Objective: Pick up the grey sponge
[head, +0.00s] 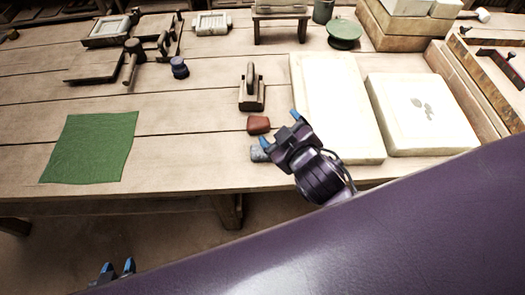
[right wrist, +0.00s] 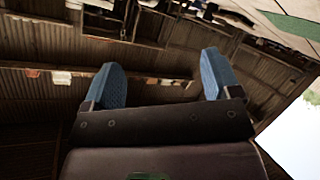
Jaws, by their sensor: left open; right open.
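The grey sponge (head: 258,155) is a small grey-blue block near the front edge of the wooden table in the head view. A fingertip of my right gripper (head: 280,129) overlaps its upper right part. My right gripper is open, its two blue fingertips apart with nothing seen between them. I cannot tell its height above the table. In the right wrist view the open fingers (right wrist: 164,82) show with an empty gap, and the sponge is not seen. My left gripper (head: 118,268) is open and empty at the lower left, in front of the table edge.
A red-brown block (head: 258,124) lies just behind the sponge, with a wooden-handled tool (head: 252,90) behind it. Pale slabs (head: 336,95) stand to the right. A green cloth (head: 90,147) lies at left. The table (head: 190,150) is clear between cloth and sponge.

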